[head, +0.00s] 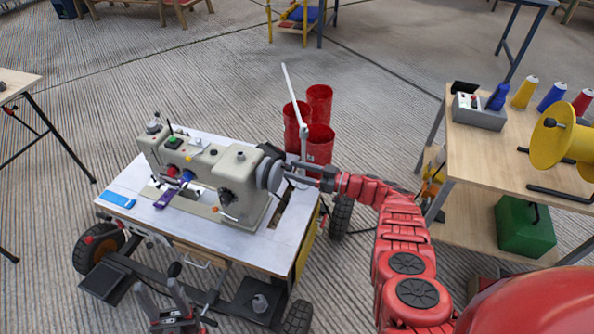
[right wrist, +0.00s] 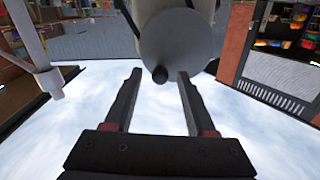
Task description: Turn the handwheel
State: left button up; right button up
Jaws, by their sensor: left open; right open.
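The sewing machine (head: 205,170) stands on a white-topped wheeled table. Its handwheel (head: 271,174) is a grey disc at the machine's right end. In the right wrist view the handwheel (right wrist: 185,48) fills the upper middle, with a dark knob (right wrist: 160,75) at its lower edge. My right gripper (head: 288,173) is open beside the wheel. In the right wrist view its fingers (right wrist: 158,76) point at the wheel, with the knob appearing between the tips; contact cannot be told. My left gripper (head: 157,279) is open and empty at the bottom, in front of the table.
The white tabletop (head: 220,236) holds a blue item (head: 118,199) and a purple item (head: 166,197). A pale upright post with a slanted arm (head: 293,98) rises behind my right gripper. Red bins (head: 320,142) stand behind the table. A wooden workbench (head: 473,157) with thread cones is at right.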

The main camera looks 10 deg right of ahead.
grip_shut()
jog(key=shift+s+a+n, duration=0.1)
jog(key=shift+s+n, duration=0.05)
jog(key=shift+n, duration=0.25)
jog(key=shift+s+r+n+p, duration=0.15)
jog(key=shift+n+p, duration=0.2)
jog(key=shift+n, duration=0.25)
jog(key=shift+s+a+r+n, duration=0.1)
jog(key=shift+a+n, duration=0.1)
jog(key=shift+n, duration=0.6)
jog(key=shift+s+a+n, duration=0.15)
jog(key=shift+s+n, duration=0.05)
jog(key=shift+n, duration=0.5)
jog(key=shift+s+a+r+n+b, duration=0.15)
jog(key=shift+n+b, duration=0.15)
jog(key=shift+n, duration=0.4)
jog(key=shift+s+f+n+b, duration=0.15)
jog(key=shift+n+b, duration=0.1)
jog(key=shift+n, duration=0.45)
jog(key=shift+r, duration=0.2)
